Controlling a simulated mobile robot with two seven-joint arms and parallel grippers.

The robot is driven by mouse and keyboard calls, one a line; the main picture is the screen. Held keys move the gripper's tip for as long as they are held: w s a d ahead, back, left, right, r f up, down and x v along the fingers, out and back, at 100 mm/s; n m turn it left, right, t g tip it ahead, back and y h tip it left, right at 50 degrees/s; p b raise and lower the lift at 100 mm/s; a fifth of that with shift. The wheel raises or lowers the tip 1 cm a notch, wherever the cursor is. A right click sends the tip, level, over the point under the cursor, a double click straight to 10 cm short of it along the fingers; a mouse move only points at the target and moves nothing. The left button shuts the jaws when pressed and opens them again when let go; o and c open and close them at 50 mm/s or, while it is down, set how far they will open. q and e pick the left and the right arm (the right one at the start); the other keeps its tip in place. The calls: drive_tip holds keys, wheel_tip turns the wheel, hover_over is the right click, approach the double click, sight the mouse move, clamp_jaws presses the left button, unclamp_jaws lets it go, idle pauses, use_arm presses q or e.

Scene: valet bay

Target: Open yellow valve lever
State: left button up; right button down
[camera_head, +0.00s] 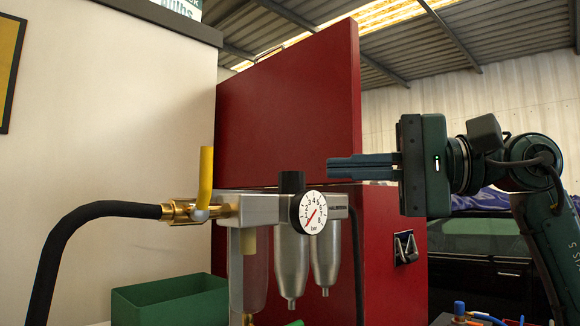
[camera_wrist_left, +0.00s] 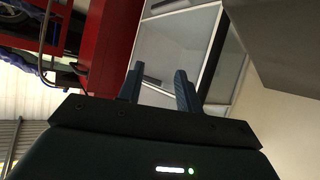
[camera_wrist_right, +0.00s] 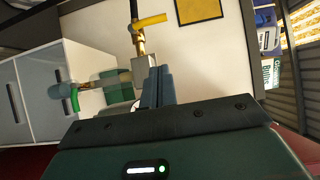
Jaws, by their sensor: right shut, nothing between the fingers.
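The yellow valve lever (camera_head: 205,176) stands upright on a brass valve (camera_head: 180,211) at the left end of the air unit, crosswise to the hose line. It also shows in the right wrist view (camera_wrist_right: 150,21), beyond the fingers. My right gripper (camera_head: 330,167) is shut and empty. In the head view it appears to the right of the lever, above the pressure gauge (camera_head: 312,212), and points left. Its fingers (camera_wrist_right: 158,72) touch nothing that I can make out. My left gripper (camera_wrist_left: 157,78) shows only in its wrist view, with fingers apart and nothing between them.
A black hose (camera_head: 75,235) runs from the valve down to the left. The silver air unit (camera_head: 262,207) carries filter bowls below and a black knob (camera_head: 291,182) on top. A red cabinet (camera_head: 290,110) stands behind. A green bin (camera_head: 170,302) is below the valve.

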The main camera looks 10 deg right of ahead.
sight(204, 181)
use_arm(q)
drive_tip(key=r+p, duration=0.1)
drive_tip(key=p, duration=0.2)
drive_tip(key=shift+a+y, duration=0.3)
drive_tip(key=shift+a, duration=0.1)
use_arm(e)
drive_tip(key=s+a+x, duration=0.1)
drive_tip(key=s+x, duration=0.1)
drive_tip(key=x, duration=1)
drive_tip(key=shift+s, duration=0.3)
use_arm(q)
drive_tip(key=shift+r, duration=0.2)
use_arm(e)
drive_tip(key=shift+s+a+r+n+h, duration=0.1)
drive_tip(key=shift+a+n+h, duration=0.2)
drive_tip(key=shift+n, duration=0.1)
